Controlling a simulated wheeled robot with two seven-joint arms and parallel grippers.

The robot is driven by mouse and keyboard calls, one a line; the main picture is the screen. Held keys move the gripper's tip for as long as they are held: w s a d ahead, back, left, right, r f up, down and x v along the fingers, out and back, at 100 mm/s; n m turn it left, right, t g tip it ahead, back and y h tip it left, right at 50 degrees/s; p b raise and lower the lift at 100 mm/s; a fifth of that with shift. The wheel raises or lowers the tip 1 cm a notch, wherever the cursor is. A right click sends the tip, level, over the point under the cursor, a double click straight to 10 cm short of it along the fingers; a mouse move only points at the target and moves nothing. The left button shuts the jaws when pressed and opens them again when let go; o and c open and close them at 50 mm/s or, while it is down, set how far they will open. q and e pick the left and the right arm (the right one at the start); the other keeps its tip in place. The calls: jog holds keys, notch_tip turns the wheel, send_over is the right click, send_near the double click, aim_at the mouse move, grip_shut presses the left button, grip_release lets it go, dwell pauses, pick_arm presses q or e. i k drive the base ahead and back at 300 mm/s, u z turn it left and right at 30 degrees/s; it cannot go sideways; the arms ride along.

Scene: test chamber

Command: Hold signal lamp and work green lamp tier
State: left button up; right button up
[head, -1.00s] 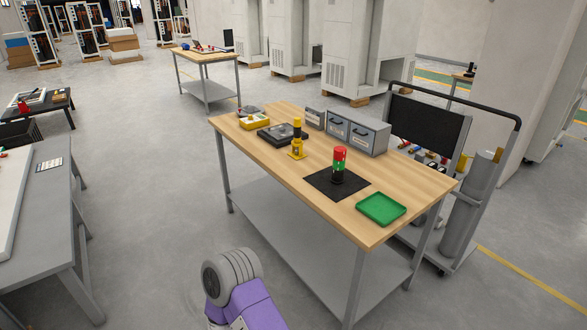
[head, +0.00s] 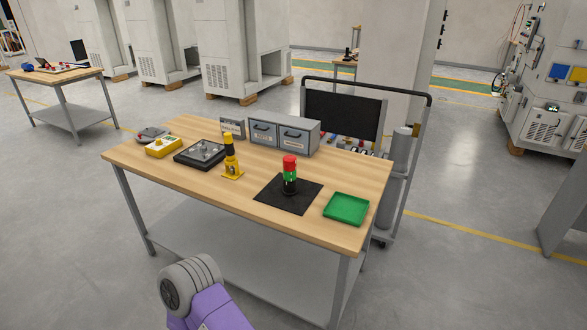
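A signal lamp (head: 290,177) stands upright on a black mat (head: 272,201) on the wooden workbench. It has a red tier on top, a green tier (head: 290,176) below it and a black base. A part of my own arm, grey and purple, shows at the bottom of the head view, in front of the bench and apart from the lamp. Neither of my grippers is in view.
The workbench (head: 335,228) also holds a green tray (head: 347,209), a yellow post (head: 231,158), a black case (head: 201,154), a yellow box (head: 163,147) and grey drawers (head: 285,134). A cart (head: 425,115) stands behind its right end. Open floor lies in front.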

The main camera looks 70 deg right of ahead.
aim_at(287, 176)
jog(key=z, duration=0.7)
jog(key=i, duration=1.55)
jog(key=z, duration=1.2)
